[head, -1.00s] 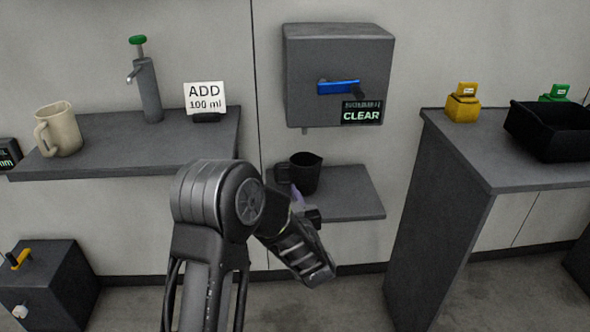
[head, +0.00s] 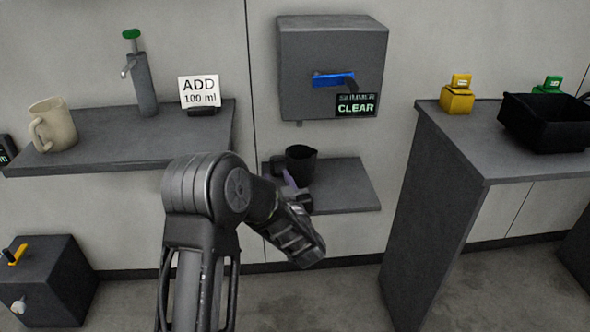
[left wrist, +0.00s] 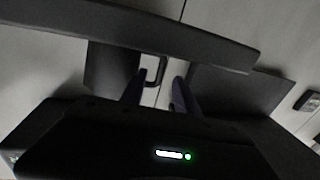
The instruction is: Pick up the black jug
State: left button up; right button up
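The black jug (head: 302,162) stands upright on the small grey shelf (head: 352,188) below the wall box, its handle towards the left. My left gripper (head: 290,180) is at the jug's handle side, low in front of it and partly hidden by my own arm. In the left wrist view its two fingers (left wrist: 157,88) are apart, with the jug's handle (left wrist: 158,70) showing in the gap between them and the dark jug body (left wrist: 110,68) to the left. I cannot tell whether the fingers touch the handle. My right gripper is not in view.
A grey wall box (head: 332,62) with a blue lever and a CLEAR sign hangs above the jug. A left shelf (head: 100,150) holds a beige mug (head: 52,124), a pump and a card. A right counter (head: 500,172) holds a black tray (head: 548,130) and a yellow item (head: 457,97).

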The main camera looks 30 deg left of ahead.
aim_at(272, 168)
pick_arm(q)
jog(key=b+x, duration=0.1)
jog(key=x, duration=0.3)
jog(key=shift+w+a+r, duration=0.1)
jog(key=shift+w+a, duration=0.1)
jog(key=shift+a, duration=0.15)
jog(key=shift+c, duration=0.3)
grip_shut()
jog(key=shift+r, duration=0.1)
dwell(1.0)
